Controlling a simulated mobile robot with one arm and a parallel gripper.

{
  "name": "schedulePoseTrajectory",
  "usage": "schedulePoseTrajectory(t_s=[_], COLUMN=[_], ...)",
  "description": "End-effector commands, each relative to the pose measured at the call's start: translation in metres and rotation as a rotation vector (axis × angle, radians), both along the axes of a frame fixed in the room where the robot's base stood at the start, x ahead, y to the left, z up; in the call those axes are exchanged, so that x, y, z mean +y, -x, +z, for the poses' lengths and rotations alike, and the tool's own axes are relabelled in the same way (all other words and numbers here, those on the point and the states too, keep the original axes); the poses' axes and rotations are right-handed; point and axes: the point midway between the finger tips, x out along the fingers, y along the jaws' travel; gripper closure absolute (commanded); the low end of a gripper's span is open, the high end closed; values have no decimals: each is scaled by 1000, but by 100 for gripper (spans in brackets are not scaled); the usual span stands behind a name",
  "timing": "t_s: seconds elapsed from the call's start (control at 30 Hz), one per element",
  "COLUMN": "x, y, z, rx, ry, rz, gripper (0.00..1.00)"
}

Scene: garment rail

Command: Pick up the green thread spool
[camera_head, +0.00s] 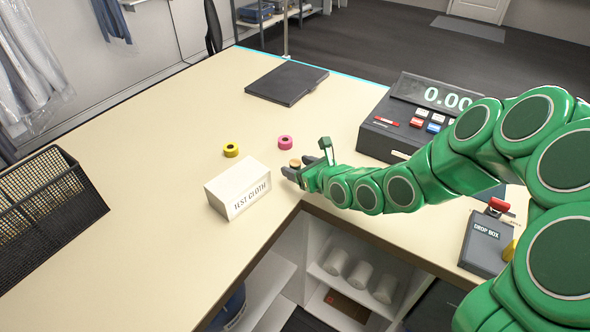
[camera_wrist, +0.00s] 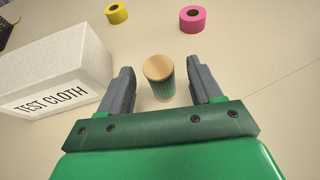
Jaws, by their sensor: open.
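The green thread spool (camera_wrist: 160,84) stands upright on the counter, with a tan top and green thread below. In the wrist view it is between the two grey fingers of my gripper (camera_wrist: 166,88), with a gap on each side. In the head view only the spool's tan top (camera_head: 295,162) shows clearly, and my gripper (camera_head: 306,171) hides the rest. My gripper is open and holds nothing.
A white TEST CLOTH box (camera_head: 236,186) stands close to the left of my gripper. A yellow tape roll (camera_head: 231,150) and a pink tape roll (camera_head: 285,142) lie beyond. A register (camera_head: 385,135) stands at right, a black mesh basket (camera_head: 50,215) at left.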

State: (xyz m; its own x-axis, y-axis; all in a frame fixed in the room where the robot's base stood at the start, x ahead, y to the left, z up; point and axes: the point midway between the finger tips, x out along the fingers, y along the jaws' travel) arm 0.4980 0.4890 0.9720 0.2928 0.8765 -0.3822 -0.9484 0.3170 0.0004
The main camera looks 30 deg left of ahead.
Motion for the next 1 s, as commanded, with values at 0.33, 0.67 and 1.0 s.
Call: schedulePoseTrajectory(t_s=[0.33,0.67,1.0], x=[18,17,17], y=[-5,-5,-5], z=[-8,-8,-8], rx=[0,1,1], ry=[1,1,1], rz=[2,2,2], gripper=[36,57,90])
